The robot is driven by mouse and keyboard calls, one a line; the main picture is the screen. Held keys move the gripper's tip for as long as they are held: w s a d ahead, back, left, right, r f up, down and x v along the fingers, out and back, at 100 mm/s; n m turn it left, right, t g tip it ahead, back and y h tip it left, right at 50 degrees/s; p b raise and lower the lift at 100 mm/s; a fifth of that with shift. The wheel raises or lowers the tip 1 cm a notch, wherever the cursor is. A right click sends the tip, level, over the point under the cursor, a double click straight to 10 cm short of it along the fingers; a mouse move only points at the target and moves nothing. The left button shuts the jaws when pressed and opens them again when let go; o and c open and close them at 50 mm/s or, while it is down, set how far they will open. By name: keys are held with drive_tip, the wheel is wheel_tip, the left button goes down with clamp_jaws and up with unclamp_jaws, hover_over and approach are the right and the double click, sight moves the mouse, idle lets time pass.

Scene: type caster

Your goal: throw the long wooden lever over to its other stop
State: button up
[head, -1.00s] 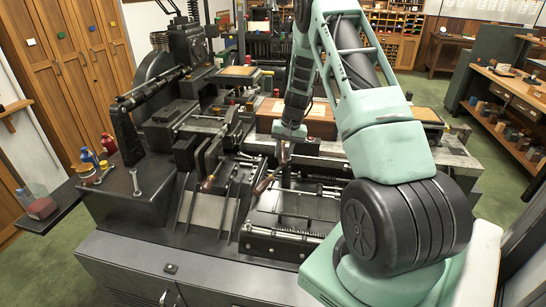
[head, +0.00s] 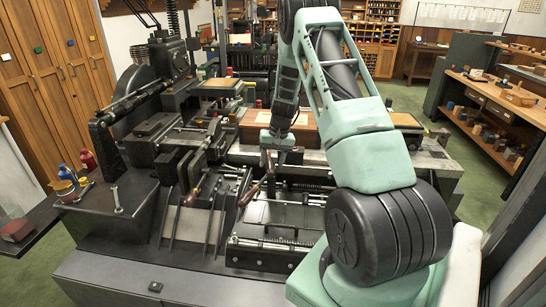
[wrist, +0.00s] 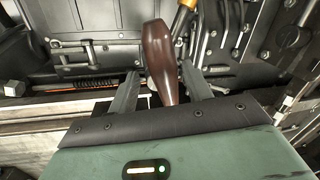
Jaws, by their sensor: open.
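A dark reddish-brown wooden handle (wrist: 160,60) stands between the two fingers of my gripper (wrist: 160,72) in the wrist view. The fingers are apart, with gaps visible on both sides of the handle. The handle's lower end is hidden behind my gripper's body. In the head view my gripper (head: 268,160) points down over the machine bed. A wooden-handled lever (head: 249,195) slants just below and left of it. I cannot tell for certain that this is the handle between the fingers.
Another wooden handle (head: 192,196) stands to the left on the machine. An orange-yellow handle (wrist: 182,17) lies beyond the fingers in the wrist view. A wooden box (head: 302,125) is behind my gripper. Green floor is free at right.

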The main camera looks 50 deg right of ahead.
wheel_tip(320, 180, up, 17)
drive_tip(key=s+d+b, duration=0.2)
drive_tip(key=b, duration=0.1)
drive_tip(key=shift+s+d+b, duration=0.2)
drive_tip(key=shift+b, duration=0.2)
drive_tip(key=w+a+n, duration=0.2)
drive_tip(key=a, duration=0.7)
drive_tip(key=w+a+n, duration=0.2)
drive_tip(key=a, duration=0.8)
drive_tip(key=s+a+n+g, duration=0.1)
drive_tip(key=s+a+n, duration=0.1)
drive_tip(key=a, duration=0.7)
drive_tip(key=s+a+n, duration=0.2)
drive_tip(key=s+a, duration=0.1)
drive_tip(key=a, duration=0.5)
drive_tip(key=s+a+f+n, duration=0.1)
drive_tip(key=s+a+n, duration=0.3)
drive_tip(key=s+a, duration=0.4)
drive_tip(key=s+a+f+n+h, duration=0.1)
drive_tip(key=s+a+n, duration=0.3)
drive_tip(key=s+a, duration=0.4)
drive_tip(key=s+f, duration=0.1)
drive_tip(key=s, duration=0.5)
drive_tip(key=shift+s+f+n+g, duration=0.15)
drive_tip(key=shift+s+n+g, duration=0.15)
drive_tip(key=shift+s+n, duration=0.1)
drive_tip(key=shift+w, duration=0.1)
